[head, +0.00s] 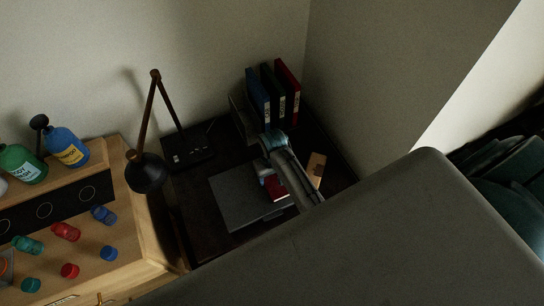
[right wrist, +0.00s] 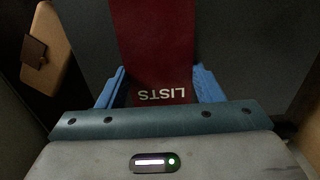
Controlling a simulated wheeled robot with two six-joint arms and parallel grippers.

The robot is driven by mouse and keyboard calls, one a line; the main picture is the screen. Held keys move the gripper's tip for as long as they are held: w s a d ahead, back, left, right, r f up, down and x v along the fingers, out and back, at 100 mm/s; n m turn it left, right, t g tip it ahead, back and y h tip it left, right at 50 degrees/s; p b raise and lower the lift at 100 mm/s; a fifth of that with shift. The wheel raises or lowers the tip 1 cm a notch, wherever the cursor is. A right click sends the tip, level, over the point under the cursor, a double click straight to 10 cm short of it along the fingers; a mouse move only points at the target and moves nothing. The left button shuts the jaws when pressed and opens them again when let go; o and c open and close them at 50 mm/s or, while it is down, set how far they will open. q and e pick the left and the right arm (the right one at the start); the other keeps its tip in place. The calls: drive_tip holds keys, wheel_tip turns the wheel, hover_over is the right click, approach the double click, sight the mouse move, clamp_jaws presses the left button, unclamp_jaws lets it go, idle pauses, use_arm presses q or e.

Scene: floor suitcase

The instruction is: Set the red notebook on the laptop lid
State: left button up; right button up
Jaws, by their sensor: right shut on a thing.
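The red notebook (head: 277,189), marked LISTS, shows between the blue fingers of my right gripper (right wrist: 160,78) in the right wrist view (right wrist: 158,45). My right gripper is shut on it. The grey laptop (head: 236,204) lies closed on the dark desk, and its lid is the grey surface behind the notebook in the wrist view. The notebook is over the right part of the lid; whether it touches the lid I cannot tell. My right arm hides part of the notebook and of the laptop's right side in the head view. My left gripper is not in view.
Upright blue, dark and red binders (head: 287,88) stand at the desk's back. A black lamp (head: 146,172) and a dark device (head: 188,148) are left of the laptop. A tan item (head: 317,165) lies right of my arm. A wooden unit with bottles (head: 66,147) stands at left.

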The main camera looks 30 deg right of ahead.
sight(272, 177)
drive_tip(key=o, duration=1)
drive_tip(key=shift+f, duration=0.15)
drive_tip(key=shift+o, duration=0.2)
wheel_tip(272, 177, up, 9)
drive_tip(key=b, duration=0.3)
drive_tip(key=shift+r+p, duration=0.5)
drive_tip(key=shift+r, duration=1.2)
